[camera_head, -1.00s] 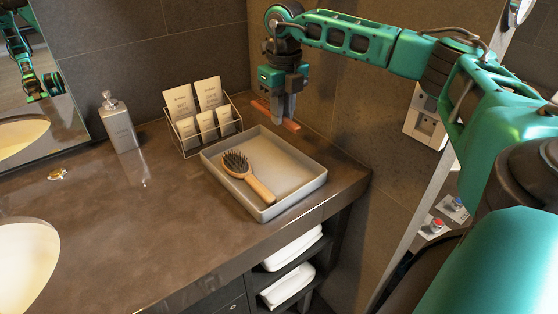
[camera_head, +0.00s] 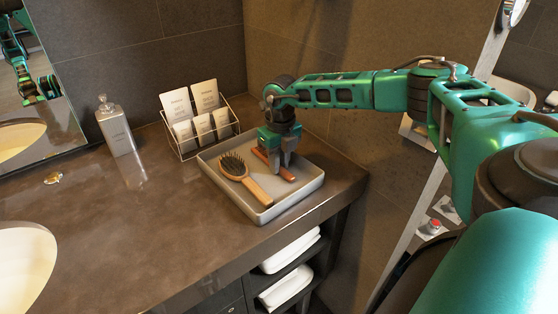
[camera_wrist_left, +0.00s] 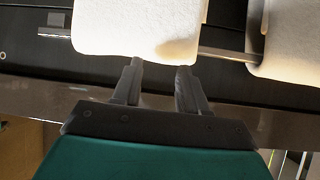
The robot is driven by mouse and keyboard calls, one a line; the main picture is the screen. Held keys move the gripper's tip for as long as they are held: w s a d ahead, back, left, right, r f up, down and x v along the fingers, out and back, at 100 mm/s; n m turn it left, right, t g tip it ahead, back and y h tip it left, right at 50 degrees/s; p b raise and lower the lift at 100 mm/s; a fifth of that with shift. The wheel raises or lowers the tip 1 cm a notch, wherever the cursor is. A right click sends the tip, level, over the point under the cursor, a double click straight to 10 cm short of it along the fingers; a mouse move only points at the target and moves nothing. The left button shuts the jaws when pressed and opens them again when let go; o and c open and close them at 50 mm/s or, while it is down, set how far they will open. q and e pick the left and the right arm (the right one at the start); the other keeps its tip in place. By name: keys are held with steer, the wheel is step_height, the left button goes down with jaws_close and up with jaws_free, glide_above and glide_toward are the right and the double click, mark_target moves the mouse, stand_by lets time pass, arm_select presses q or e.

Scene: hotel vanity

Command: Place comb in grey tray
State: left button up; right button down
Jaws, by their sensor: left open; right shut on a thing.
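The grey tray (camera_head: 284,209) sits on the counter near its right end. A wooden hairbrush (camera_head: 255,188) with dark bristles lies in its left part. My right gripper (camera_head: 279,171) points down over the tray's far right part and is shut on the reddish-brown comb (camera_head: 287,174). The comb is within the tray's outline, low over or on its floor; I cannot tell if it touches. The fingers hide the comb's middle. My left gripper (camera_wrist_left: 160,75) shows in the left wrist view, open and empty, with white towels (camera_wrist_left: 140,28) beyond its fingertips.
A wire rack (camera_head: 201,130) with several packets stands just behind the tray. White towels (camera_head: 287,288) lie on shelves below the counter.

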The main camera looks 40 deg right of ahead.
steer(key=shift+f, duration=0.1)
steer(key=c, duration=1)
jaws_free()
step_height(320, 180, up, 12)
steer(key=shift+s+r, duration=0.15)
